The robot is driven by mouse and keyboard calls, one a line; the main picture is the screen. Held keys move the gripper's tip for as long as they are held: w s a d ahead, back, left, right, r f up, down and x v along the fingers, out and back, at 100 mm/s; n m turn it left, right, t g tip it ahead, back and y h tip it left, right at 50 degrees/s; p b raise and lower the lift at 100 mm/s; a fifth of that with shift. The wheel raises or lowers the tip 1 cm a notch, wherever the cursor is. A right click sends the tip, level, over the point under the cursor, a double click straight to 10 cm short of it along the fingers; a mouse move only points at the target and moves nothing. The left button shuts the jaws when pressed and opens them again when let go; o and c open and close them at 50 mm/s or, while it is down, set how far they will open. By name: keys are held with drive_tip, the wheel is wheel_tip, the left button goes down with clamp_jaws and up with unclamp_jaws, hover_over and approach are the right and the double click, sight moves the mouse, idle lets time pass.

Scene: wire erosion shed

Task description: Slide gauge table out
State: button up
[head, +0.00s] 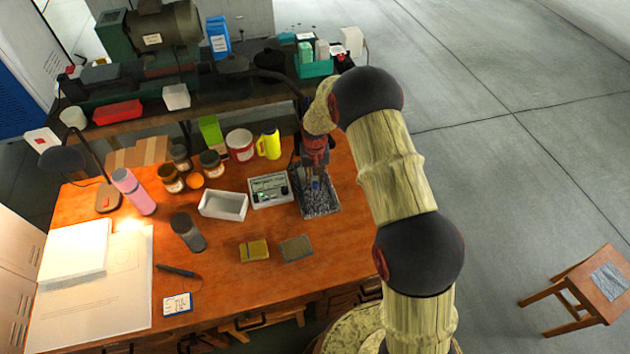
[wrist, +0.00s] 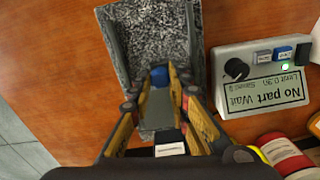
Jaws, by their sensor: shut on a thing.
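A grey speckled gauge base or table (head: 322,207) with raised side edges lies at the right end of the orange desk; it fills the top middle of the wrist view (wrist: 148,38). My gripper (head: 315,186) is over it, pointing down. In the wrist view my gripper's fingers (wrist: 160,78) are closed on a small blue piece (wrist: 159,75). Whether the blue piece is fixed to the speckled surface is hidden by the fingers. A white gauge box (head: 270,190) stands beside it; in the wrist view its display (wrist: 265,92) reads "No part Wait", with a lit green lamp.
A white empty tray (head: 223,205), a yellow block (head: 254,250) and a grey block (head: 296,248) lie nearby. A yellow flask (head: 269,143) and a red-white tin (head: 241,145) stand behind. A wooden stool (head: 590,285) is on the open floor at right.

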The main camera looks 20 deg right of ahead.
clamp_jaws()
drive_tip(key=s+p, duration=0.1)
drive_tip(key=s, duration=0.8)
drive_tip(key=shift+r, duration=0.1)
drive_tip(key=shift+s+p, duration=0.3)
drive_tip(key=shift+s, duration=0.15)
drive_tip(key=o, duration=0.7)
unclamp_jaws()
drive_tip(key=shift+s, duration=0.15)
drive_tip(key=shift+o, duration=1.3)
